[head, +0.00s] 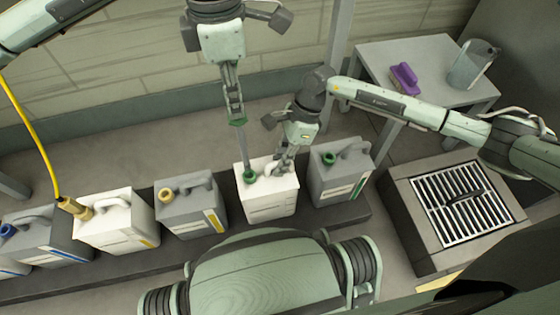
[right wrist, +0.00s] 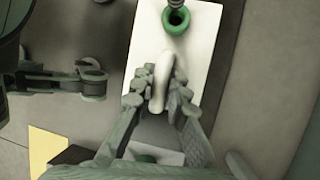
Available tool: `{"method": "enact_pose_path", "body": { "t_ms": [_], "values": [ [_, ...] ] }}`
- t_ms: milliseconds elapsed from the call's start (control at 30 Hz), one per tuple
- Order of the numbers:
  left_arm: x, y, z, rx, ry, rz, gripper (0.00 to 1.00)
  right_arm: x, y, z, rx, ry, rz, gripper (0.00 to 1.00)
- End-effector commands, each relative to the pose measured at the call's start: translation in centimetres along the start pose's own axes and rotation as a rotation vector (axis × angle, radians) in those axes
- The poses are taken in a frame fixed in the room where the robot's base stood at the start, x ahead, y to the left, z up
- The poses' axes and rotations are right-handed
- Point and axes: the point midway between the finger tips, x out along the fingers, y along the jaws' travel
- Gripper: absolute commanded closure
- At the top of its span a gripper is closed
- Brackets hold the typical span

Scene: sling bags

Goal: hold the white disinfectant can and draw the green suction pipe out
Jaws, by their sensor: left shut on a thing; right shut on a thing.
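The white disinfectant can (head: 268,200) stands upright on the dark low plinth, with a green neck ring (head: 249,176) at its left. My left gripper (head: 236,114) is above the can, shut on the green top of the suction pipe (head: 242,145). The pipe's grey tube runs down, nearly upright, to the neck; its lower end is hidden there. My right gripper (head: 283,164) is shut on the can's handle, which shows between its fingers in the right wrist view (right wrist: 162,75). That view also shows the green neck ring (right wrist: 177,21) with the dark tube in it.
A grey can with a green cap (head: 342,172) stands close on the right. A grey can with a tan cap (head: 190,210) and a white can with a yellow hose (head: 115,222) stand left. A side table (head: 425,55) holds a purple brush (head: 405,78) and a jug. A floor grate (head: 462,205) lies right.

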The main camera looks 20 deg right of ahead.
Motion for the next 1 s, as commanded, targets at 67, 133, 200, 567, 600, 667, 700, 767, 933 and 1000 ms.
{"method": "enact_pose_path", "body": {
  "t_ms": [67,133,200,567,600,667,700,767,933,1000],
  "values": [
    [-0.1,0.0,0.0,0.0,0.0,0.0,1.0,-0.1,0.0,0.1,-0.001,-0.001,-0.001,1.0],
    [-0.1,0.0,0.0,0.0,0.0,0.0,1.0,-0.1,0.0,0.1,-0.001,-0.001,-0.001,1.0],
    [-0.1,0.0,0.0,0.0,-0.001,0.0,1.0,-0.1,0.0,0.1,-0.001,-0.001,-0.001,1.0],
    [-1.3,0.1,0.1,-0.001,-0.002,0.003,1.0,-0.1,0.0,0.1,-0.001,-0.001,-0.001,1.0],
    [-1.7,0.1,0.1,-0.001,-0.002,0.003,1.0,-0.1,0.0,0.1,-0.001,-0.001,-0.001,1.0],
    [-2.1,0.0,0.0,0.0,-0.001,0.002,1.0,-0.1,0.0,0.1,-0.001,-0.001,-0.001,1.0],
    [-2.4,0.0,0.0,0.0,-0.001,0.002,1.0,-0.1,0.0,0.1,-0.001,-0.001,-0.001,1.0],
    [-2.9,0.1,0.0,0.0,-0.001,0.002,1.0,-0.1,0.0,0.1,-0.001,-0.001,-0.001,1.0],
    [-4.0,0.0,0.1,0.0,-0.001,0.001,1.0,-0.1,0.0,0.1,-0.001,-0.001,-0.001,1.0],
    [-4.1,0.0,0.0,0.0,-0.001,0.001,1.0,-0.1,0.0,0.1,-0.001,-0.001,-0.001,1.0]
  ]
}}
